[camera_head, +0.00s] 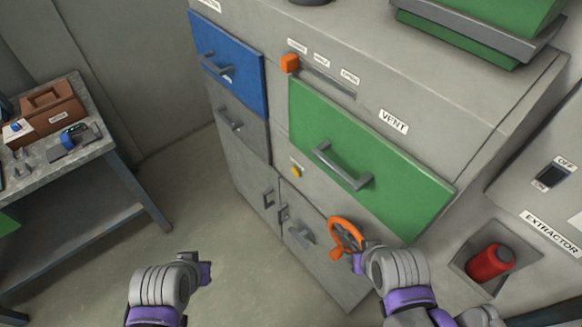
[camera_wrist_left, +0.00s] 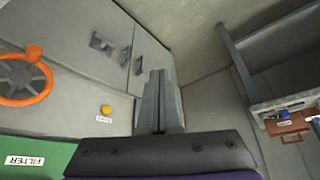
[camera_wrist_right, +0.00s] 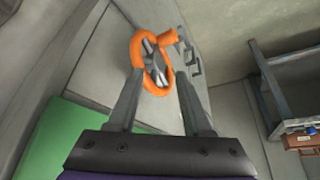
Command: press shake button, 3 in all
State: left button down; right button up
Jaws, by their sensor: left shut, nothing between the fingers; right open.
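My right gripper (camera_head: 357,250) is open at the orange handwheel (camera_head: 344,237). In the right wrist view the wheel (camera_wrist_right: 137,50) shows beyond and between the fingers; I cannot tell whether they touch.
The green drawer (camera_head: 365,160) and blue drawer (camera_head: 228,68) are on the cabinet. An orange slider knob (camera_head: 289,63) sits above. A red extractor control (camera_head: 490,262) is at right. A workbench (camera_head: 98,153) stands at left, with clear floor between.

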aim_at(296, 172)
pick_arm(q)
jog(key=shift+s+d, duration=0.1)
jog(key=shift+s, duration=0.05)
pick_arm(e)
jog(key=shift+o, duration=0.2)
jog(key=shift+s+d, duration=0.1)
jog(key=shift+s, duration=0.05)
jog(key=shift+o, duration=1)
jog(key=shift+f, duration=0.15)
pick_arm(q)
jog(key=w+d+f+n+t+b, duration=0.2)
jog(key=w+d+f+t+b, duration=0.2)
jog(key=w+b, duration=0.2)
jog(key=w+d+f+n+t+h+b, duration=0.1)
jog(key=w+d+f+n+t+b, duration=0.2)
jog(key=w, duration=0.7)
jog(key=w+d+f+n+t+h+b, duration=0.1)
jog(key=w+d+f+n+t+b, duration=0.2)
jog(key=w+b, duration=0.5)
jog(key=d+f+t, duration=0.1)
jog(key=d+f, duration=0.1)
jog(key=d, duration=0.1)
jog(key=shift+w+d+t+b, duration=0.25)
jog(key=shift+w+t+b, duration=0.05)
jog(key=shift+w+b, duration=0.1)
pick_arm(e)
notch_tip(296, 172, down, 20)
jog(key=s, duration=0.1)
jog(key=shift+s+g, duration=0.25)
jog(key=shift+g, duration=0.15)
